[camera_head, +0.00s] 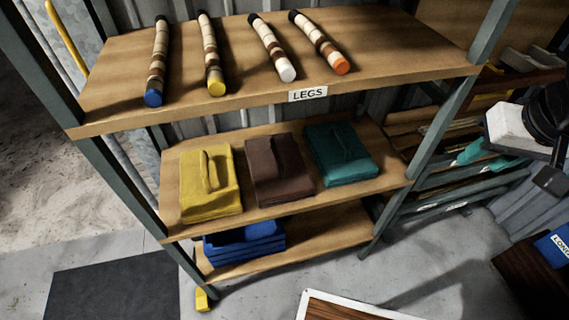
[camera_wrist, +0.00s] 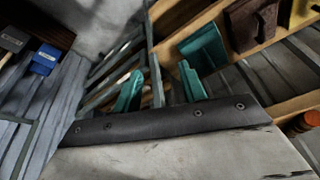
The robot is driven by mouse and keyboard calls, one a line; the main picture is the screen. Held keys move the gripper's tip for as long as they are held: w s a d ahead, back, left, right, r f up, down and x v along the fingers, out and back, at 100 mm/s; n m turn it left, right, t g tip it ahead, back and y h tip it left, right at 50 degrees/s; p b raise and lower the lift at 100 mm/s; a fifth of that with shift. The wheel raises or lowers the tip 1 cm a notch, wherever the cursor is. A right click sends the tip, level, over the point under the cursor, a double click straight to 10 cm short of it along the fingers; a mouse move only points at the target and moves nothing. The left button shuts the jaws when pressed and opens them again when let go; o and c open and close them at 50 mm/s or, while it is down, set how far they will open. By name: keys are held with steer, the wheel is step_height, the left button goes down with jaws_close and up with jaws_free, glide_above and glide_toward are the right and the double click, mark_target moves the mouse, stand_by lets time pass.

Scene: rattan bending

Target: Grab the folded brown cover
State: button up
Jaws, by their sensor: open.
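The folded brown cover (camera_head: 280,172) lies on the middle shelf, between a folded yellow cover (camera_head: 209,184) on its left and a folded teal cover (camera_head: 341,154) on its right. It has a raised strap or fold on top. In the wrist view the brown cover (camera_wrist: 250,27) is at the upper right, partly cut by the top edge. My gripper (camera_head: 480,156) is at the right in the head view, well apart from the cover and beyond the rack's right post. Its two teal fingers are spread and empty in the wrist view (camera_wrist: 160,88).
The upper shelf (camera_head: 387,52), labelled LEGS, holds several striped rods above the covers. The rack's green-grey post (camera_head: 432,125) stands between my gripper and the covers. A white-edged board (camera_head: 345,306) is at the bottom.

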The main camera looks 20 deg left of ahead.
steer(key=w+a+f+n+t+y, duration=0.1)
steer(key=w+a+f, duration=0.2)
steer(key=w+a, duration=0.25)
steer(key=w+a+f+t+y, duration=0.1)
steer(key=w+a+f, duration=0.3)
steer(key=a, duration=0.2)
steer(key=n+t+y, duration=0.3)
steer(key=t+y, duration=0.2)
glide_toward(278, 155)
steer(key=shift+w+a+f, duration=0.2)
steer(key=shift+w+f, duration=0.3)
steer(key=shift+f, duration=0.1)
steer(key=shift+w+a+f, duration=0.2)
steer(key=shift+w+f, duration=0.25)
steer(key=shift+f, duration=0.1)
steer(key=x, duration=0.5)
steer(key=r+x, duration=0.1)
steer(key=x, duration=0.1)
steer(key=shift+w+a, duration=0.35)
steer(key=shift+a, duration=0.2)
steer(key=shift+c, duration=0.2)
jaws_close()
